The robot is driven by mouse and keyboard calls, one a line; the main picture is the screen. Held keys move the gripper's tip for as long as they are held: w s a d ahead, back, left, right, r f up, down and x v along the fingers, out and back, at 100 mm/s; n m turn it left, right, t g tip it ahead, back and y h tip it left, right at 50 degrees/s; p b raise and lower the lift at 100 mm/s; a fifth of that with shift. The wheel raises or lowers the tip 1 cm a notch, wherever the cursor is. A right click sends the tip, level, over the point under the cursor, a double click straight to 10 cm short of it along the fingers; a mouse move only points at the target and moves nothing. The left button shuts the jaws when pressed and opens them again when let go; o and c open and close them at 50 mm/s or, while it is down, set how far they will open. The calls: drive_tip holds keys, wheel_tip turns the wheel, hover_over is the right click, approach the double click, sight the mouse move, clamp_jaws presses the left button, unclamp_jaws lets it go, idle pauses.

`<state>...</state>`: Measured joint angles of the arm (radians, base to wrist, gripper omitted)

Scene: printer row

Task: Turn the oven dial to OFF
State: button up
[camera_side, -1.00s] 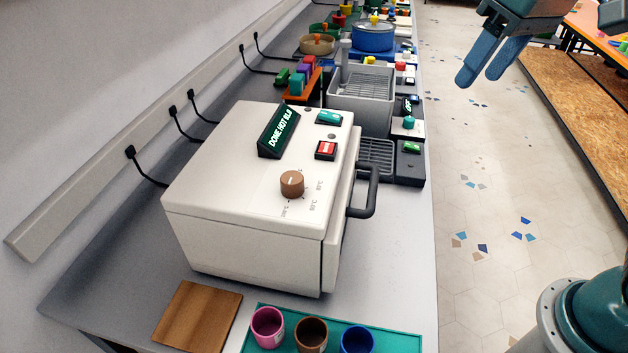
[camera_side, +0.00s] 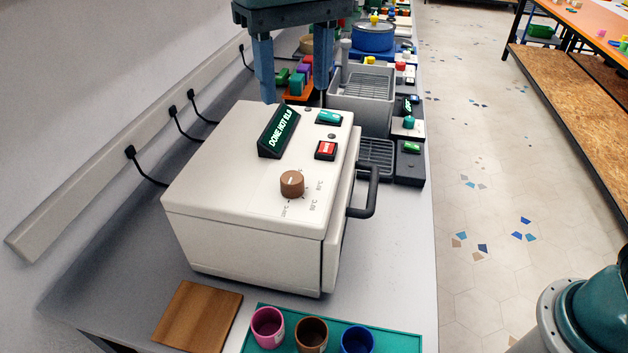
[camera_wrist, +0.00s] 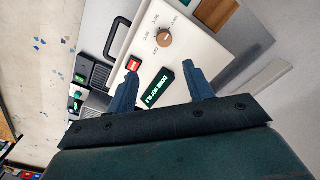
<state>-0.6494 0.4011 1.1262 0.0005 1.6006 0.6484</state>
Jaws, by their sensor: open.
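The oven (camera_side: 240,225) is a white box on the grey counter, with a dark handle on its right side in the side view. Its round brown dial (camera_side: 291,183) sits on the top face with printed marks around it; the dial also shows in the wrist view (camera_wrist: 165,39). My gripper (camera_side: 294,98) is open and empty, pointing down above the far end of the oven, beyond the display. In the wrist view my two blue fingers (camera_wrist: 158,78) are wide apart, and the dial lies beyond their tips. Nothing touches the dial.
A grey sink-like bin (camera_side: 340,98) and a blue pot (camera_side: 373,38) stand behind. Cups on a teal tray (camera_side: 400,342) and a wooden board (camera_side: 197,317) lie in front.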

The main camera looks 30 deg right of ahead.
sight(292, 177)
drive_tip(key=shift+a+f, duration=0.2)
drive_tip(key=shift+a, duration=0.4)
drive_tip(key=shift+f, duration=0.15)
drive_tip(key=shift+f, duration=6.75)
drive_tip(key=c, duration=1)
